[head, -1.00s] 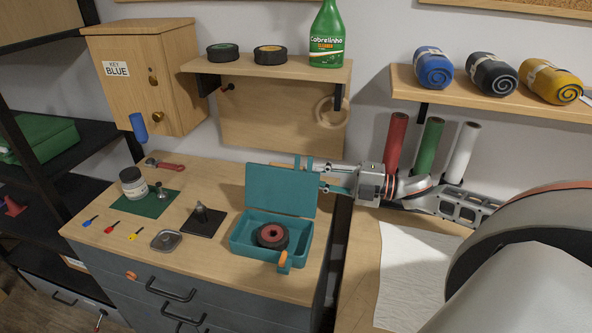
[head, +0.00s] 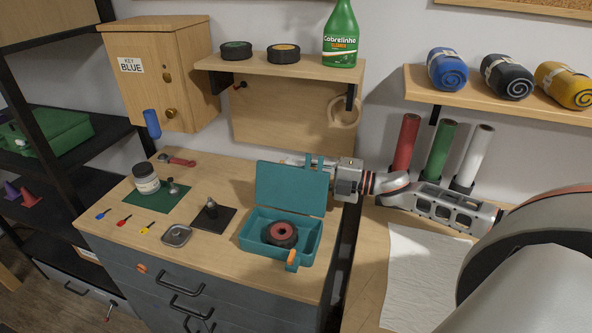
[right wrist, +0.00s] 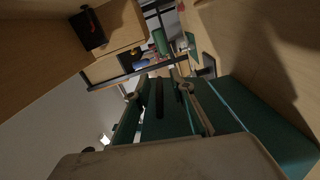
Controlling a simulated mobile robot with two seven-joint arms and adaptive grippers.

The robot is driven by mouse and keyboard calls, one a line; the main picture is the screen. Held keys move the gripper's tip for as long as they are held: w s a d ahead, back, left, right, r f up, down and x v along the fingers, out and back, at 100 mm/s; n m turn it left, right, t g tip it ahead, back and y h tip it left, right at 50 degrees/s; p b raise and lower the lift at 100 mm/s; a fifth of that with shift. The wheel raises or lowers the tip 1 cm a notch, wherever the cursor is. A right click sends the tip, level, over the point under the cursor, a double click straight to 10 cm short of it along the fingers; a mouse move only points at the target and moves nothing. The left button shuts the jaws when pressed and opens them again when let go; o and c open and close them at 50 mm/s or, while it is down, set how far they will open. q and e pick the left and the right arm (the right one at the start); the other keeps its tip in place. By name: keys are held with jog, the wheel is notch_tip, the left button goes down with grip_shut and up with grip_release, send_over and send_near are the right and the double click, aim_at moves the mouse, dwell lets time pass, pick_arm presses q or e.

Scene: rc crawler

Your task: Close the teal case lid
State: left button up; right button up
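The teal case (head: 308,243) sits open on the wooden worktop, with a black wheel with a red hub (head: 281,234) inside. Its teal lid (head: 290,190) stands up at the back, and an orange latch (head: 292,261) is at the front. My right gripper (head: 300,161) is at the lid's upper right, reaching left along its back side. Part of its fingers is hidden by the lid. In the right wrist view its fingers (right wrist: 160,90) are spread, with nothing clearly held; the lid (right wrist: 265,125) is beside them at right. I cannot tell whether they touch it. My left gripper is not in view.
A wooden shelf (head: 300,64) with a green bottle (head: 341,35) hangs above the lid. Red, green and white rolls (head: 439,150) stand right of my gripper. A dark pad (head: 212,218) and a metal dish (head: 177,235) lie left of the case.

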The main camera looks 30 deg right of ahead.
grip_shut()
